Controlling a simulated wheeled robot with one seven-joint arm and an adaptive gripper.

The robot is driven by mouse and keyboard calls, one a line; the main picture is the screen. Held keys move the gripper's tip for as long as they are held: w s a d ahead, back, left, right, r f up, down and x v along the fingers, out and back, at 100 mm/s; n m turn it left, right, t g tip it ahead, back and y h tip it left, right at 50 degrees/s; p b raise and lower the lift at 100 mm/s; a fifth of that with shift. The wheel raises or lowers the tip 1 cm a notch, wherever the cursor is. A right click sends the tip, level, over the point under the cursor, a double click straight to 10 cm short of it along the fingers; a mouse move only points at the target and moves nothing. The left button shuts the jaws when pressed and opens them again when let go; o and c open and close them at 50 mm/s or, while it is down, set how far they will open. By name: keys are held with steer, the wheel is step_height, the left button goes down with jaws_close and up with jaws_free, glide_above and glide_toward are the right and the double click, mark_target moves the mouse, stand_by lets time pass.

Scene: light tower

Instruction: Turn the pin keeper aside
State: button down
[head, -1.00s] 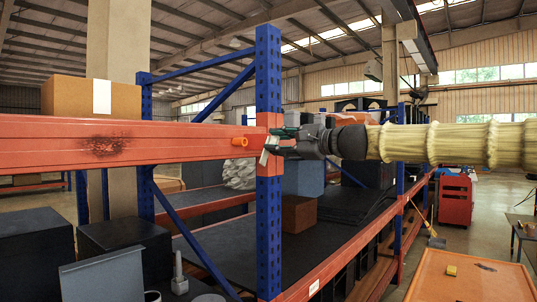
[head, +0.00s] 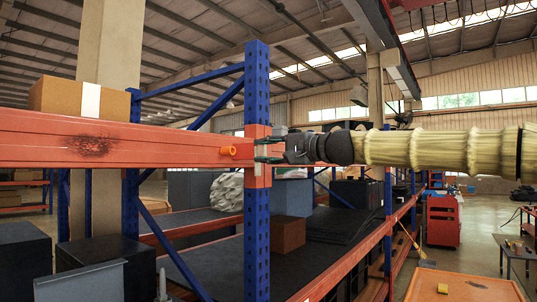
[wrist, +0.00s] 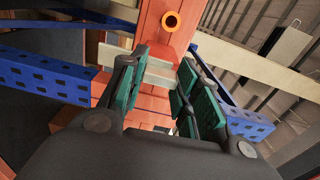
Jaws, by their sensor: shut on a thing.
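The pin keeper, a flat cream plate (wrist: 156,72), lies across the orange beam in the wrist view. It passes between my gripper's green-padded fingers (wrist: 166,92), and one end sticks out past the left finger. My gripper is shut on it. In the head view my gripper (head: 268,150) is at the face of the blue post where the orange beam joins it; the keeper is hard to make out there. The orange tube-like pin (head: 228,151) stands out from the beam left of my gripper; its round open end (wrist: 171,21) shows beyond the fingertips in the wrist view.
The blue post (head: 257,85) and orange beam (head: 170,145) are right at my gripper. A cardboard box (head: 72,98) sits behind the beam. Below are a dark shelf (head: 335,236) and a brown box (head: 287,234). An orange-topped table (head: 460,285) is at lower right.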

steer(key=c, duration=1)
jaws_free()
steer(key=shift+a, duration=0.1)
steer(key=shift+c, duration=0.2)
steer(key=v, duration=1.2)
steer(key=shift+f, duration=0.1)
